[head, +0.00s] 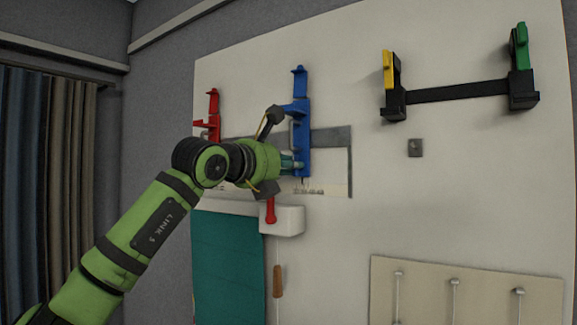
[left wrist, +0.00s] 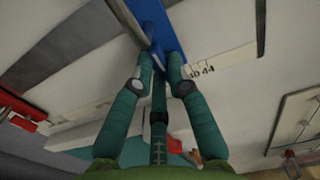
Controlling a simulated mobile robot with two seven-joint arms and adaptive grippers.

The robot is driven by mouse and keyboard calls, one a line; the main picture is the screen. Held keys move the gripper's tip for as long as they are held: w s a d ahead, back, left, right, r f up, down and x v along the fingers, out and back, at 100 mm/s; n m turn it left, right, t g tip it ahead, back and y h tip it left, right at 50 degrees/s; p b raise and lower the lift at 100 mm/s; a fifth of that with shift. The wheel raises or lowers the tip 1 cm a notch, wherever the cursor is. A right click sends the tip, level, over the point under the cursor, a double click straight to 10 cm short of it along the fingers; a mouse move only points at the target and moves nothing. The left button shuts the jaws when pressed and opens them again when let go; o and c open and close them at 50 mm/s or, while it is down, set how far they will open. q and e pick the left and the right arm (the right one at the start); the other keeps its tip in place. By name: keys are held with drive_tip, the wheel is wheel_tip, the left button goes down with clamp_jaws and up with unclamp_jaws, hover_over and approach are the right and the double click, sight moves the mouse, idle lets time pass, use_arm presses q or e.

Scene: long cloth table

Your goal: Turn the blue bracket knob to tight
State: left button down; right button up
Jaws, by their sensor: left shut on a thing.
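The blue bracket (head: 303,120) is fixed upright on the pale wall board, over a grey steel square. My left gripper (head: 297,164) comes in from the left and meets the bracket's lower part. In the left wrist view, the teal fingers of my left gripper (left wrist: 160,60) close in on the lower end of the blue bracket (left wrist: 154,18). The gripper is shut on the bracket's knob, which the fingers mostly hide. I cannot read how far the knob is turned. My right gripper is in neither view.
A red bracket (head: 213,115) stands left of the blue one, partly behind my arm. A black bar (head: 457,91) with yellow and green end pieces is at the upper right. Below are a white block (head: 287,221), a teal cloth (head: 228,265) and a beige hook panel (head: 466,305).

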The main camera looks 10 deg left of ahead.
use_arm(q)
drive_tip(key=shift+w+f, duration=0.1)
drive_tip(key=shift+f, duration=0.2)
drive_tip(key=c, duration=1.6)
unclamp_jaws()
drive_tip(key=shift+o, duration=0.6)
drive_tip(key=shift+a+r, duration=0.1)
drive_tip(key=v, duration=1.2)
